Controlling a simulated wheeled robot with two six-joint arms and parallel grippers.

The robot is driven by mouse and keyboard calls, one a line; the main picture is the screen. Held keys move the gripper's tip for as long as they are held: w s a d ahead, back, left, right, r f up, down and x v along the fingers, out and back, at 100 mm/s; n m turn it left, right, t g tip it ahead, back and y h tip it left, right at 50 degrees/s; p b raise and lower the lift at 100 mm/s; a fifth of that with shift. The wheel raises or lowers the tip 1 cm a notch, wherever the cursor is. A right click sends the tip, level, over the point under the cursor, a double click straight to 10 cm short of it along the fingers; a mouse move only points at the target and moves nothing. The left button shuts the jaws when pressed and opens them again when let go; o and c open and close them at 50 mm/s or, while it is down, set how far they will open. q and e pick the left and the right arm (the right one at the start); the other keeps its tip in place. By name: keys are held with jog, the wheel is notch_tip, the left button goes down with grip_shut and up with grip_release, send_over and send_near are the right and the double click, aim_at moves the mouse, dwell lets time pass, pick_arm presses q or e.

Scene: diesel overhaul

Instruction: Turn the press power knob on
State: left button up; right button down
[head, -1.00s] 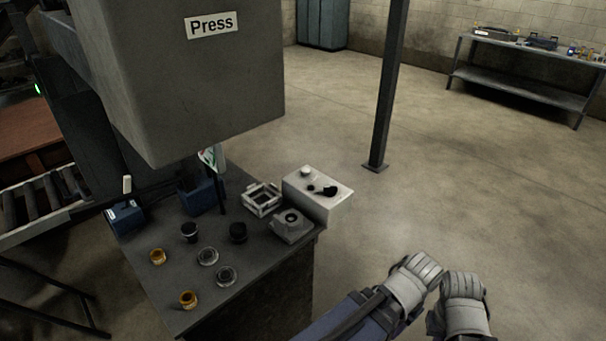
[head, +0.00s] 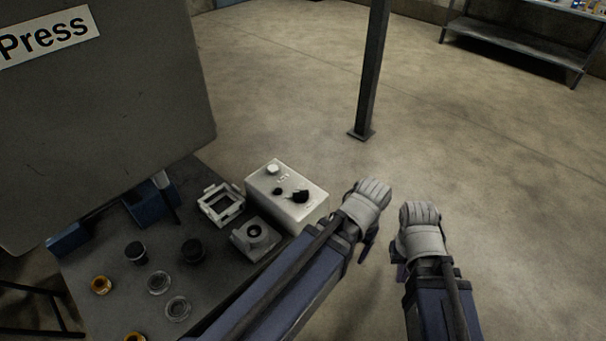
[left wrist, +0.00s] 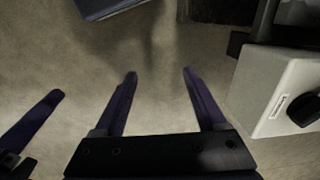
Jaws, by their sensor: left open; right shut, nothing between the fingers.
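The press control box (head: 263,184) is a pale box at the right end of the press bench. On its top are a large black knob (head: 300,196), a small black control (head: 277,191) and a round pale button (head: 273,169). The labels are too small to read. My left gripper (head: 372,208) is right of the box, over the floor, apart from it. In the left wrist view its fingers (left wrist: 158,78) are spread and empty, and the black knob (left wrist: 303,110) is at the right edge. My right gripper (head: 420,232) is further right, shut and empty.
On the bench (head: 219,256) stand a grey fixture (head: 254,236), a pale square frame (head: 220,203), black cups, clear and amber rings. The press housing (head: 130,110) overhangs the bench's left part. A post (head: 371,75) stands behind. The floor at right is clear.

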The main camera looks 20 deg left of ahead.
pick_arm(q)
jog(key=shift+o, duration=1)
jog(key=w+a+r+n+p, duration=0.3)
jog(key=w+a+r+p, duration=0.1)
jog(key=w+a+r, duration=0.2)
jog(key=shift+a+r+h+p, duration=0.15)
jog(key=shift+a+h+p, duration=0.15)
jog(key=shift+a, duration=0.05)
notch_tip(320, 180, up, 6)
jog(key=n+p, duration=0.5)
jog(key=p, duration=0.1)
send_over(301, 192)
jog(key=shift+w+h, duration=0.1)
jog(key=shift+h, duration=0.2)
pick_arm(e)
notch_tip(301, 192, up, 12)
pick_arm(q)
jog(key=shift+a, duration=0.15)
notch_tip(301, 192, down, 8)
jog(key=b, duration=0.8)
pick_arm(e)
notch_tip(301, 192, down, 8)
jog(key=shift+w, duration=0.25)
jog(key=shift+r, duration=0.1)
pick_arm(q)
jog(key=c, duration=1.4)
